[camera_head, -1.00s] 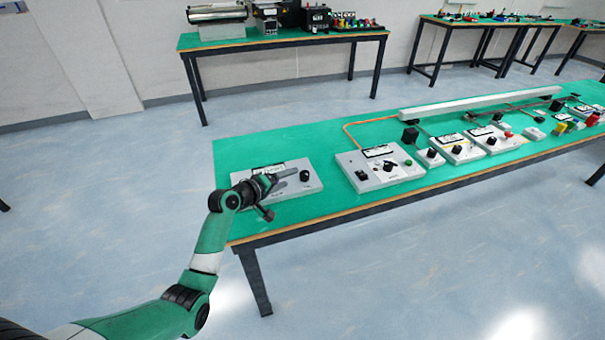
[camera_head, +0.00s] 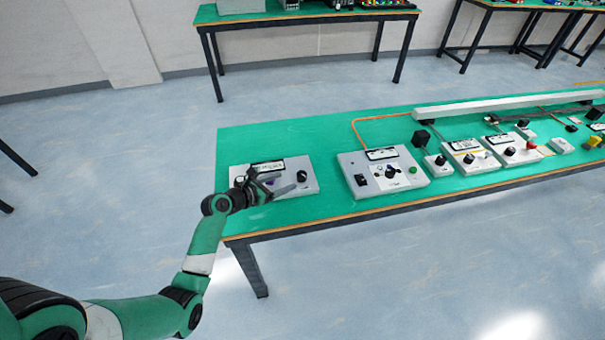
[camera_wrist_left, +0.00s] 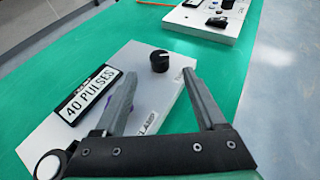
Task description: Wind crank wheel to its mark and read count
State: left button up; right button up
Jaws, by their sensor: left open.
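A pale grey box (camera_head: 305,186) stands at the left end of the green bench. It bears a black-framed label, which reads "40 PULSES" in the left wrist view (camera_wrist_left: 87,92), and a black knob (camera_head: 301,176), also in the left wrist view (camera_wrist_left: 159,60). My left gripper (camera_head: 275,182) is open over the box, its fingers apart with nothing between them. In the left wrist view its fingers (camera_wrist_left: 159,76) point toward the knob. A purple part (camera_wrist_left: 101,104) shows behind the left finger, mostly hidden. I cannot make out a crank wheel or its mark. My right gripper is out of view.
A second grey box (camera_head: 411,180) with a knob, switch and green button stands to the right on the green bench (camera_head: 290,137). Several smaller devices and a long pale rail (camera_head: 470,107) lie farther right. Bare bench lies behind the first box.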

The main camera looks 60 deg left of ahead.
aim_at(300, 175)
pick_arm(q)
jog(key=b+x, duration=0.5)
jog(key=x, duration=0.5)
jog(key=shift+c, duration=0.3)
grip_shut()
jog(key=shift+s, duration=0.1)
